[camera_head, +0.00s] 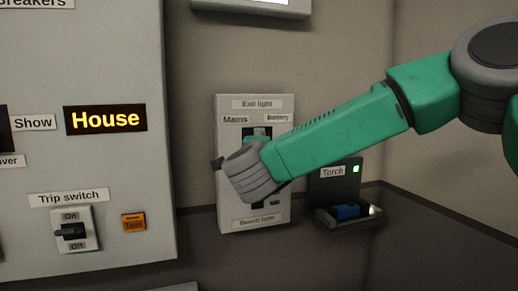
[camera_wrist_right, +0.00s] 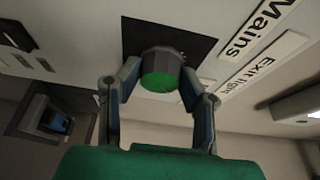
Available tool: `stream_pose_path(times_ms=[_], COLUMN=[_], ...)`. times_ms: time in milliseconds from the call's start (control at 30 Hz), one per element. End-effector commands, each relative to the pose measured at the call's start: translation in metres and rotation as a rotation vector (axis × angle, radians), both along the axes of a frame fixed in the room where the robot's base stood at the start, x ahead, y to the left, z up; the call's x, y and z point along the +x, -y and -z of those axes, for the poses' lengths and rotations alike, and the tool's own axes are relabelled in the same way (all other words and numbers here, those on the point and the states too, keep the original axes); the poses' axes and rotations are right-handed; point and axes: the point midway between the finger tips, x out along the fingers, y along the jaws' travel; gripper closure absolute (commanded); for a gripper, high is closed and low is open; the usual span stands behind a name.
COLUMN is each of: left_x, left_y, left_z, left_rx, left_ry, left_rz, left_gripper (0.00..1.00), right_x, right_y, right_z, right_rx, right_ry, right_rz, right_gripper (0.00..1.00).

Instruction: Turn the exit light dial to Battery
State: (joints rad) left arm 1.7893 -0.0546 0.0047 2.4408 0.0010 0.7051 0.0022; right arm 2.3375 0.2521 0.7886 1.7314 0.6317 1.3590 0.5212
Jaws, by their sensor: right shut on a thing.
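The exit light panel (camera_head: 226,218) is a pale box on the back wall, with a "Mains" label (camera_head: 235,119) at left and a "Battery" label (camera_head: 278,118) at right. In the right wrist view the exit light dial (camera_wrist_right: 160,72) is a dark round knob with a green face on a black plate (camera_wrist_right: 205,48). My right gripper (camera_wrist_right: 158,82) is shut on this dial, one finger on each side. In the head view my right arm and wrist cover most of the dial. My left gripper is not in view.
A torch (camera_head: 346,211) sits in a dark holder right of the panel, under a "Torch" label with a green light. At left stands a grey cabinet (camera_head: 100,165) with a trip switch (camera_head: 72,231), an orange button (camera_head: 134,223) and a "House" display (camera_head: 105,119).

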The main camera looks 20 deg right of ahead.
Motion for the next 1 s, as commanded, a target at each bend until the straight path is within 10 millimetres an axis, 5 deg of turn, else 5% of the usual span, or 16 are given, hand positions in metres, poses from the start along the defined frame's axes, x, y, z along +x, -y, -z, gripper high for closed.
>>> stream_pose_path(times_ms=[500,533,600,1000], left_x=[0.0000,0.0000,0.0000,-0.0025], left_y=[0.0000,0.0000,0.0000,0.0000], left_z=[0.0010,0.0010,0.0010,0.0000], left_rx=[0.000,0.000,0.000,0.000], left_ry=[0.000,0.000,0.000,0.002], left_rz=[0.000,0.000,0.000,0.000], left_gripper=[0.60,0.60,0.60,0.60], right_x=[-0.0004,-0.0004,-0.0002,-0.0071], right_y=[0.0002,0.0002,0.0002,-0.0031], right_z=[0.0068,0.0069,0.0065,0.0025], right_rx=[0.020,0.020,0.020,0.020], right_ry=[-0.015,-0.015,-0.014,-0.007], right_rz=[0.000,0.000,0.000,-0.002], right_gripper=[0.96,0.64,0.47,0.47])
